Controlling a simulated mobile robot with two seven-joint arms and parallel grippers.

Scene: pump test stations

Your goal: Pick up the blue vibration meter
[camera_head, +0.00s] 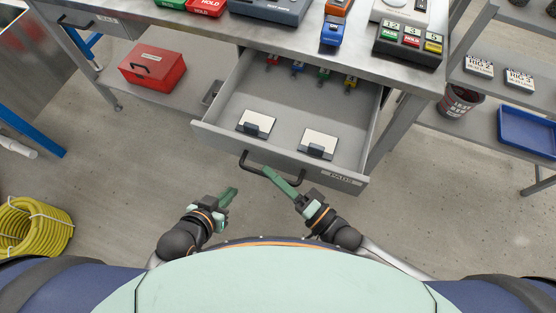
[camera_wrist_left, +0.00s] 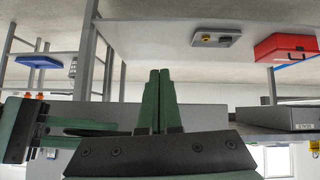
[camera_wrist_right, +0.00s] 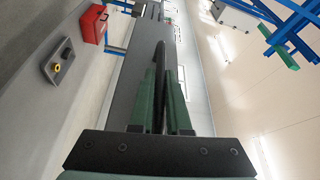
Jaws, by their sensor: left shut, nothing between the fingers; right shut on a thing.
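A small blue device (camera_head: 332,31), which looks like the vibration meter, lies near the front edge of the bench top. Below it, a grey drawer (camera_head: 345,178) labelled PADS stands open. My right gripper (camera_head: 268,173) is shut on the drawer's dark handle (camera_head: 250,168); in the right wrist view the handle (camera_wrist_right: 160,75) shows between the fingers. My left gripper (camera_head: 232,191) is shut and empty, left of the handle and in front of the drawer. Its closed fingers show in the left wrist view (camera_wrist_left: 160,78). Neither gripper is near the blue device.
The drawer holds two white pads (camera_head: 257,123) and several small coloured items along its back. The bench top (camera_head: 240,29) carries a box with coloured buttons (camera_head: 408,42) and other devices. A red case (camera_head: 152,68) sits on the lower shelf. A yellow hose coil (camera_head: 35,228) lies on the floor.

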